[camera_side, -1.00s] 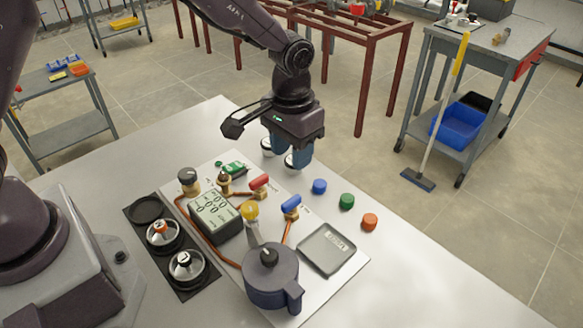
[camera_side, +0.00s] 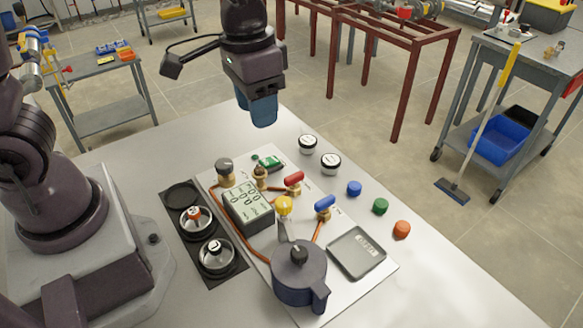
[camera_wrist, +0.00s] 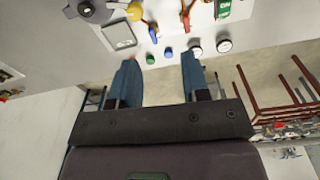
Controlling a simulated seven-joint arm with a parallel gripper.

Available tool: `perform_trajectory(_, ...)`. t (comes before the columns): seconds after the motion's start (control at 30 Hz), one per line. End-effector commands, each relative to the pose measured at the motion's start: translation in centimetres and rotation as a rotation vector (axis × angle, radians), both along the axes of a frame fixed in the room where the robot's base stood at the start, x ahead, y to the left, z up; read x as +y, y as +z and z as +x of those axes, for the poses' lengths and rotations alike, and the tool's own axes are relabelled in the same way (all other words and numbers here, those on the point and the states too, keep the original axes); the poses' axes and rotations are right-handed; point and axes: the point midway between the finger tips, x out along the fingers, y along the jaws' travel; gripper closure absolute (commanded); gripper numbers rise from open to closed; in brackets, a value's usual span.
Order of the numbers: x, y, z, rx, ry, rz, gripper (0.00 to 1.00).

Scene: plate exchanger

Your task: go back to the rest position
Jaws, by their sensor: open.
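My gripper (camera_side: 263,112) is raised above the far part of the white table, with its blue fingers pointing down. In the wrist view the two fingers of my gripper (camera_wrist: 158,80) stand apart with nothing between them. It is clear of all the items on the table. Two round dial gauges with white faces stand on the table below and to the right of it in the side view, a far gauge (camera_side: 308,144) and a near gauge (camera_side: 330,162).
A white panel carries a grey display unit (camera_side: 248,207), red (camera_side: 293,180) and blue (camera_side: 325,204) valve handles, a dark pot (camera_side: 299,277) and a grey scale (camera_side: 356,253). Blue, green and orange caps (camera_side: 402,229) lie to the right. A black strip (camera_side: 182,196) holds round gauges.

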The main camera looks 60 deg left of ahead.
Motion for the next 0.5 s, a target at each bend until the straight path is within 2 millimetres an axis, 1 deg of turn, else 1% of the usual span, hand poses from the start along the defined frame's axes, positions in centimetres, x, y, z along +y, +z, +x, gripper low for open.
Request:
perform_trajectory(0.03,0.8,1.5,-1.4,-0.04,0.005,-0.007,0.57)
perform_trajectory(0.1,1.8,3.0,-3.3,-0.087,0.008,-0.011,0.57)
perform_trajectory(0.2,3.0,4.7,-5.8,-0.16,0.019,-0.013,0.57)
perform_trajectory(0.3,4.0,6.0,-8.0,-0.239,0.036,-0.012,0.57)
perform_trajectory(0.4,4.7,7.0,-9.6,-0.314,0.062,-0.009,0.57)
perform_trajectory(0.5,5.2,7.9,-10.4,-0.378,0.084,-0.007,0.57)
